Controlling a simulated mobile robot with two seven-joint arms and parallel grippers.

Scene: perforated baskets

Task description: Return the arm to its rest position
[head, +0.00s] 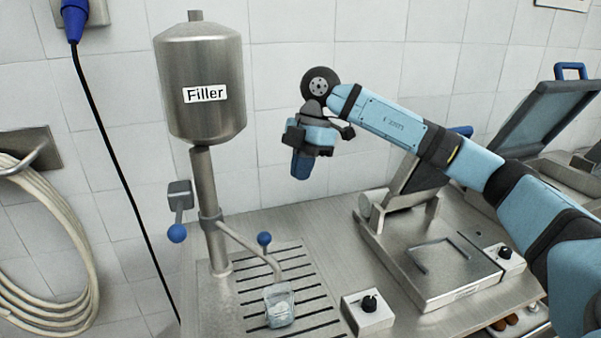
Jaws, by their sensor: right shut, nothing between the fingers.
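My right arm (395,125) reaches in from the right edge, blue and black, and stretches above the steel counter. Its gripper (302,165) hangs at the end in front of the tiled wall, pointing down, to the right of the filler tank. It is shut and holds nothing. It is clear of the counter and of the filler. My left gripper does not show.
A steel filler tank (200,100) stands on a post at the left. A small clear container (280,305) sits on the slotted drain plate below its spout. A steel machine with a flat bed (460,270) and a control box (368,312) stand right of it.

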